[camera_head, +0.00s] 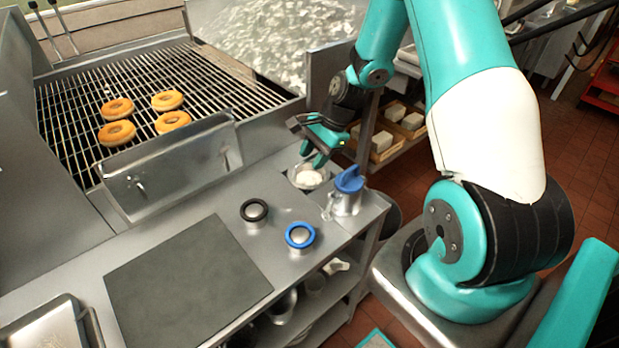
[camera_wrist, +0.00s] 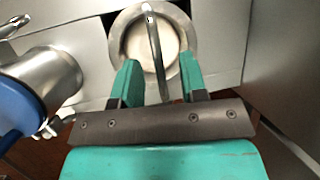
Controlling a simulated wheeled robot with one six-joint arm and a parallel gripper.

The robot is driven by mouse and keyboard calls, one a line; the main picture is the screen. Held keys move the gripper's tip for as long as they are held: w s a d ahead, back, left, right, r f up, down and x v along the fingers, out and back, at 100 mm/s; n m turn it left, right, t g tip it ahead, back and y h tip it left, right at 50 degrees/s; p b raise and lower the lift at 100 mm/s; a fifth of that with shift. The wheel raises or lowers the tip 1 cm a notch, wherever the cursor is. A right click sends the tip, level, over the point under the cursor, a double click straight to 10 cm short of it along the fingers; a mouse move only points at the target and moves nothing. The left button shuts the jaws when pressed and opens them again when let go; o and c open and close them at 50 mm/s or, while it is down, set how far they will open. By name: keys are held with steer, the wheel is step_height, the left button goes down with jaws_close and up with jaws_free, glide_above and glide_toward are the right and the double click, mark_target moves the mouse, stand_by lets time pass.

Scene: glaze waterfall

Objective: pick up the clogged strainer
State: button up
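The clogged strainer (camera_head: 309,177) appears to be the round metal rim full of pale, cream-coloured matter at the counter's back right corner. In the wrist view the strainer (camera_wrist: 138,45) is seen from above, with a curved metal bar or handle crossing over it towards me. My gripper (camera_head: 317,150) is above it, pointing down. In the wrist view my gripper (camera_wrist: 159,72) is open, one green finger on each side of the bar, with gaps visible. Whether the fingertips touch the strainer's rim I cannot tell.
A metal pitcher with a blue lid (camera_head: 348,190) stands close beside the strainer. A black-rimmed round item (camera_head: 254,211) and a blue-rimmed one (camera_head: 300,236) sit on the counter. A rack with several doughnuts (camera_head: 117,132) and a metal trough (camera_head: 170,165) lie behind. A dark mat (camera_head: 187,285) is empty.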

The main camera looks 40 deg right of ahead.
steer(key=shift+x, duration=1.45)
jaws_close()
steer(key=shift+r, duration=0.2)
